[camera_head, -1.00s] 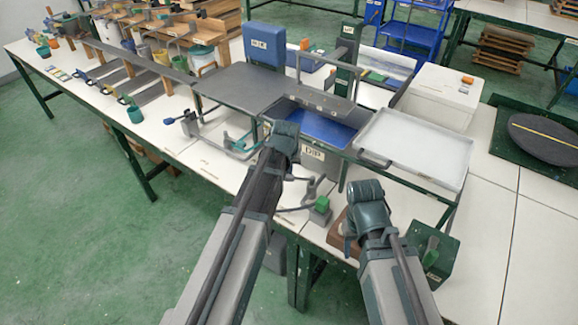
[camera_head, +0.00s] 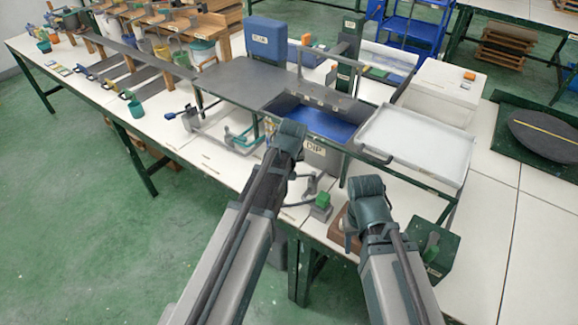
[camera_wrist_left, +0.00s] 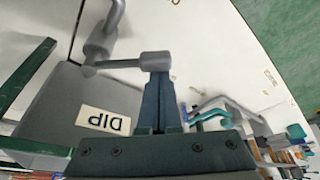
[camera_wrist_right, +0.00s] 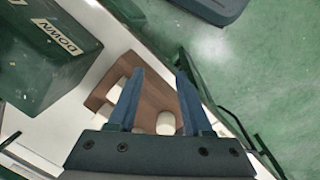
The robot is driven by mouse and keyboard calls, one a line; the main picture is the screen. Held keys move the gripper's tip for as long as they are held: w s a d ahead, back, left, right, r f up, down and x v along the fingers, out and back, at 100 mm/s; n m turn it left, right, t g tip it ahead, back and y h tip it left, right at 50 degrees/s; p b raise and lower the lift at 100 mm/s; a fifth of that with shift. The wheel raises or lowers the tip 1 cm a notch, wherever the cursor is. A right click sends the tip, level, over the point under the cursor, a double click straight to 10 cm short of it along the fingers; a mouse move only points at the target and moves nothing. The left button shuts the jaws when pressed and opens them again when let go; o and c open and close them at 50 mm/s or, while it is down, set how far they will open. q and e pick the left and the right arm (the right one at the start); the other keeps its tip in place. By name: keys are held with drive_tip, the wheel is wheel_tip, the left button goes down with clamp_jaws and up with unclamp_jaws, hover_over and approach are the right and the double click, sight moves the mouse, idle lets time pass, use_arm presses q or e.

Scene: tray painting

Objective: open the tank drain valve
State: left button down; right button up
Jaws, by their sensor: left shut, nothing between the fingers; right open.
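My right gripper (camera_wrist_right: 160,74) is open and empty above a brown block with white cylinders (camera_wrist_right: 165,123).
A green box (camera_wrist_right: 50,50) marked DOWN stands near my right gripper. A small box with a green button (camera_head: 322,200) sits at the table's front edge. A white tray (camera_head: 415,140) stands right of the bath (camera_head: 325,120). Free floor lies left of the table.

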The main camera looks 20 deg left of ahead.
use_arm(q)
drive_tip(key=s+d+n+g+y, duration=0.1)
drive_tip(key=s+d+n, duration=0.2)
drive_tip(key=s+n, duration=0.2)
drive_tip(key=shift+s+d+n+y, duration=0.25)
drive_tip(key=shift+d+n+y, duration=0.15)
drive_tip(key=shift+n, duration=0.4)
idle(0.4)
